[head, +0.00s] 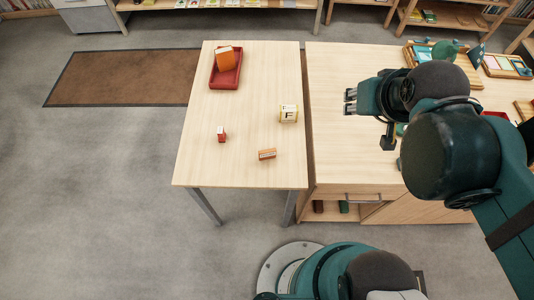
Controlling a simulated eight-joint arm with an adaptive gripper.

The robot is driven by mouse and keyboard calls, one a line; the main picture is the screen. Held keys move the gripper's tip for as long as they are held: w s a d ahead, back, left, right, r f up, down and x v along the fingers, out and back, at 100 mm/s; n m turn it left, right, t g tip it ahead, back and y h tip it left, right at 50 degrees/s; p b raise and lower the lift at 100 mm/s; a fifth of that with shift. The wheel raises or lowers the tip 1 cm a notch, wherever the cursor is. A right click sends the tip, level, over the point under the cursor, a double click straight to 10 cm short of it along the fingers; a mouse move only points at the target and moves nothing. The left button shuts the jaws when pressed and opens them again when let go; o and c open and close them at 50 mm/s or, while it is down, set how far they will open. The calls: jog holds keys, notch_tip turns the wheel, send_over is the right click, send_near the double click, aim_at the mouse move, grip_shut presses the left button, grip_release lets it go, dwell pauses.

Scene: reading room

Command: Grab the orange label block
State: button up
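A small orange block (267,154) with a pale label on its front lies on the light wooden table (225,160), toward its front right. A larger orange block (225,58) stands in a red tray (239,76) at the back left; I cannot make out a label on it. My gripper (350,101) is above the wooden cabinet to the right of the table, pointing left. Its two fingers are apart with nothing between them. It is well away from both orange blocks.
A cream block with a letter F (288,113) stands near the table's right edge. A small red block with a white part (221,134) is left of centre. The cabinet top (335,150) holds trays at the back right. The table's middle is clear.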

jog(key=shift+a, duration=0.1)
jog(key=n+g+h+b, duration=0.4)
jog(key=n+g, duration=0.2)
jog(key=n, duration=1.4)
send_over(265, 151)
jog(key=a, duration=0.2)
jog(key=f, duration=2.4)
jog(key=shift+d+f, duration=0.25)
jog(key=shift+f, duration=0.15)
jog(key=shift+s+a+f+n, duration=0.2)
jog(key=shift+a+f+n, duration=0.2)
jog(key=shift+f, duration=0.15)
jog(key=shift+f, duration=0.1)
jog(key=shift+b+x, duration=0.45)
jog(key=shift+x, duration=0.8)
